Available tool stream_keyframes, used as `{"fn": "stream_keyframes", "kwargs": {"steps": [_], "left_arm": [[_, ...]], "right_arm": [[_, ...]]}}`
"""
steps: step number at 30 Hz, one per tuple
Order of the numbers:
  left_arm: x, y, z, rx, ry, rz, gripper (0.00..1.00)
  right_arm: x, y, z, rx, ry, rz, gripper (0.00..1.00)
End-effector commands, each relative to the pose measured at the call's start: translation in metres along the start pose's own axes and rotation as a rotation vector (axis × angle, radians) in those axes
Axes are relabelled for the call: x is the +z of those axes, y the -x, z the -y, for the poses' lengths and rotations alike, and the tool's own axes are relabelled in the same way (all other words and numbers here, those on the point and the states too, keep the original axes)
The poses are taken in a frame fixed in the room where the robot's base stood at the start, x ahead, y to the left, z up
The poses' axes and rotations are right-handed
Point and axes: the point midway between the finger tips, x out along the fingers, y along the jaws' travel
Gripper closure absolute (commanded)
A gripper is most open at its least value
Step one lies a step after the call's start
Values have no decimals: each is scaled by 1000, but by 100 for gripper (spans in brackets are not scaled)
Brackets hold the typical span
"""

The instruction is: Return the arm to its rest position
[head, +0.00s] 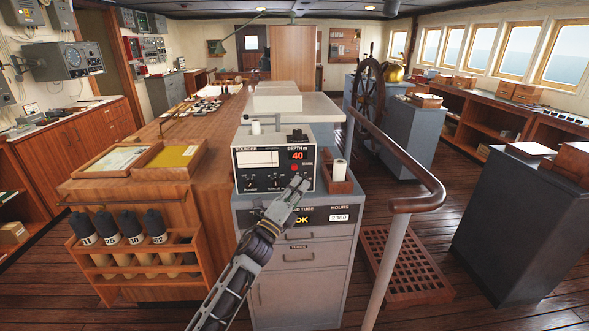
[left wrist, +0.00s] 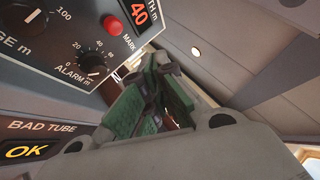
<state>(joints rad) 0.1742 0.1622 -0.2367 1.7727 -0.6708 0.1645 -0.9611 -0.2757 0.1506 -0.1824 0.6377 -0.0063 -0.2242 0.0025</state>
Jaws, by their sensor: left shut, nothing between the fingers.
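My left gripper (head: 299,186) is in front of the echo sounder (head: 262,160) on the grey cabinet, near the lower right of its face. In the left wrist view the gripper's fingers (left wrist: 160,92) have green pads and are shut, with nothing between them. The sounder's red MARK button (left wrist: 116,25) and its ALARM knob (left wrist: 92,64) show beside the fingers. I cannot tell whether the fingertips touch the panel. The sounder's display reads 40. My right gripper is in neither view.
A wooden box with a white roll (head: 339,172) stands right of the sounder. A handrail (head: 415,200) rises close on the right. A wooden rack (head: 135,262) with several dark-topped bottles hangs on the left desk. The floor at front left is clear.

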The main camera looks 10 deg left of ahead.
Motion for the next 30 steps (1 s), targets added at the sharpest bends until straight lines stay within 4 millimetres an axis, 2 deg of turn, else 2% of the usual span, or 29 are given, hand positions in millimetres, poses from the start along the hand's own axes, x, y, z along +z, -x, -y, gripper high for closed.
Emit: {"fn": "stream_keyframes", "kwargs": {"steps": [23, 30], "left_arm": [[0, 0, 0, -1, -1, 0, 100], [11, 22, -19, 106, 142, 91, 100]], "right_arm": [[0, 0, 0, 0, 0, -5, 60], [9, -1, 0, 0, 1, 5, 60]]}}
